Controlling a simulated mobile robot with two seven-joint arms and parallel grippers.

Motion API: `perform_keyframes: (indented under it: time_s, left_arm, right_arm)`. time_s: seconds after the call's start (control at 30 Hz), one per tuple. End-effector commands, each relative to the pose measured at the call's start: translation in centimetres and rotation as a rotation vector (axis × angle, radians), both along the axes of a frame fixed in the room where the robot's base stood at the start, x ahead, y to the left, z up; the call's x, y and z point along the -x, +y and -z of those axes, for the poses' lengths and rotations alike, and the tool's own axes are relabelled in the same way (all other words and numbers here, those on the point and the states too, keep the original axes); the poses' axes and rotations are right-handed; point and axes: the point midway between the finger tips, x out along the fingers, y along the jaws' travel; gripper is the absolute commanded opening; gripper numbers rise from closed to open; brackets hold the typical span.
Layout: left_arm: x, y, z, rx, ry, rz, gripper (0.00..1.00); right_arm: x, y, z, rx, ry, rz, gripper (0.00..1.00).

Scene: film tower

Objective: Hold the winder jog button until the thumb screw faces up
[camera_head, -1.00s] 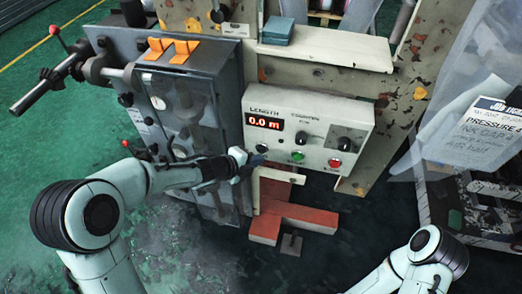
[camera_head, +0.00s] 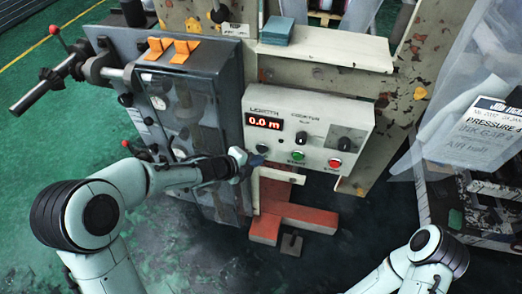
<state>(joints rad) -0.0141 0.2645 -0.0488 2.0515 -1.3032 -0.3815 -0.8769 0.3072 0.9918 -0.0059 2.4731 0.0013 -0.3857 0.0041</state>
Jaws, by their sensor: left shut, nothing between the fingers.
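A pale control panel (camera_head: 350,120) carries a red display reading 0.0 m (camera_head: 263,122), a green button (camera_head: 298,155), a red button (camera_head: 335,163) and a dark knob (camera_head: 343,143). My left gripper (camera_head: 260,158) is shut, its tip at the lower left of the panel; it covers what lies right behind it, and I cannot tell whether it touches a button. The winder shaft (camera_head: 42,92) sticks out at the left of the grey cabinet (camera_head: 215,75). A red-knobbed lever (camera_head: 56,33) stands near it. I cannot tell which part is the thumb screw. My right arm shows at bottom right; its gripper is out of view.
Orange clips (camera_head: 172,49) sit on top of the cabinet. A blue-green block (camera_head: 277,29) lies on the pale shelf (camera_head: 335,47) above the panel. Red steel feet (camera_head: 300,217) stand on the floor below. A plastic-draped stack with a sign (camera_head: 480,130) is at right.

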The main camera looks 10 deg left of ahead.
Motion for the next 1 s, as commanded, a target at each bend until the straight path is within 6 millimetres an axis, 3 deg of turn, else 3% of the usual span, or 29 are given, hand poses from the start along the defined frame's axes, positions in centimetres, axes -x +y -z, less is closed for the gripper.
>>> perform_keyframes:
  time_s: [1.0]
  left_arm:
    - [-0.91,-0.03,0.00,0.000,0.000,0.000,0.00]
  right_arm:
    - [-0.20,0.00,-0.51,0.000,-0.002,0.000,0.43]
